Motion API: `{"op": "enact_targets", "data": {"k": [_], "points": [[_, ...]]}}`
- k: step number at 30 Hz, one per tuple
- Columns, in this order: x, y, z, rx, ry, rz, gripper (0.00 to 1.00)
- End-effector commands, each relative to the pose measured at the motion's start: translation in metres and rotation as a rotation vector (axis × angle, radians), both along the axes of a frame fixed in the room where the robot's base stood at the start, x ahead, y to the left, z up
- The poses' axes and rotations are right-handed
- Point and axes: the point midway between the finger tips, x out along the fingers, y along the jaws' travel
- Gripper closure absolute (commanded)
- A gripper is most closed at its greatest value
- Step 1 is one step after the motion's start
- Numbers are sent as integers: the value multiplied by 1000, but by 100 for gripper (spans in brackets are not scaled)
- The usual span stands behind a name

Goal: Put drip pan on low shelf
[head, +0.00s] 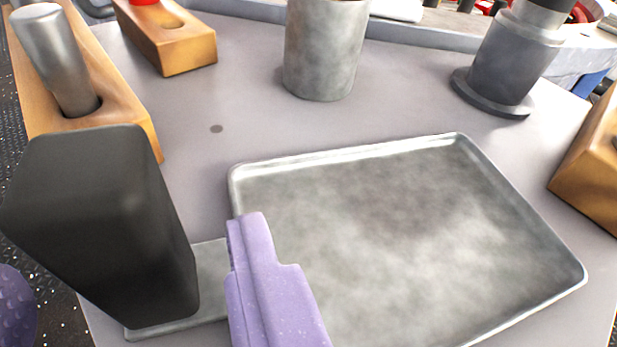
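The drip pan (400,225) is a shallow, rectangular, mottled grey metal tray with a raised rim. It lies flat on a grey tabletop (230,60), right of the middle of the view. A purple finger of my gripper (250,232) overlaps the pan's left edge in the picture. I cannot tell whether it touches the rim. Only this finger shows clearly, so I cannot tell whether the gripper is open or shut. The finger hides part of the pan's left side. I cannot make out a low shelf.
A dark tapered block (100,220) on a metal plate stands close left of the finger. A metal cylinder (325,50) and a flanged grey post (507,65) stand behind the pan. Wooden blocks (172,42) stand at the left and right edges. A purple rounded thing (15,310) is at lower left.

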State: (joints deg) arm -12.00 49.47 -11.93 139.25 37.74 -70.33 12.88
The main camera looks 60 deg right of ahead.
Motion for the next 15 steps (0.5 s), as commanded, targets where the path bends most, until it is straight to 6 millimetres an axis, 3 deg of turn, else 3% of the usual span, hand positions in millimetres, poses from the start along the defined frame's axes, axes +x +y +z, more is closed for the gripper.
{"op": "enact_targets", "data": {"k": [9,15], "points": [[38,-28,-14,0,-1,0,38],[41,-31,-14,1,1,0,38]]}}
